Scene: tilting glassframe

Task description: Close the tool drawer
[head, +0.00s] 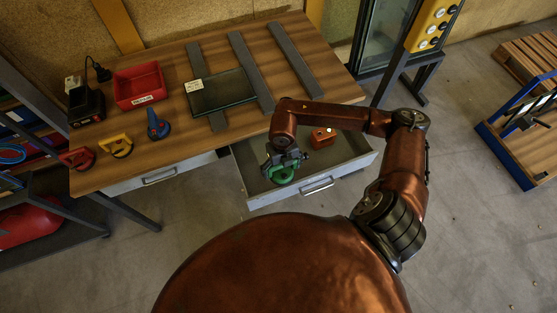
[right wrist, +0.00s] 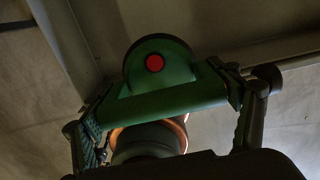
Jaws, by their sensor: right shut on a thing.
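The tool drawer (head: 350,168) stands pulled out from under the front of the workbench, its grey front with a bar handle (head: 318,187) facing me. My right gripper (head: 285,170) is over the left front part of the drawer. It is shut on a green tool (head: 283,177), which also shows between the fingers in the right wrist view (right wrist: 170,75) with a round red button on it. I cannot tell whether the green tool touches the drawer floor. An orange block-like object (head: 322,138) lies inside the drawer at the back. My left gripper is not in view.
The wooden workbench (head: 165,65) carries a red bin (head: 140,86), a dark glass pane (head: 222,93), grey strips and several coloured suction-cup-like tools. A second, shut drawer (head: 155,180) is to the left. The floor in front of the open drawer shows no loose large objects.

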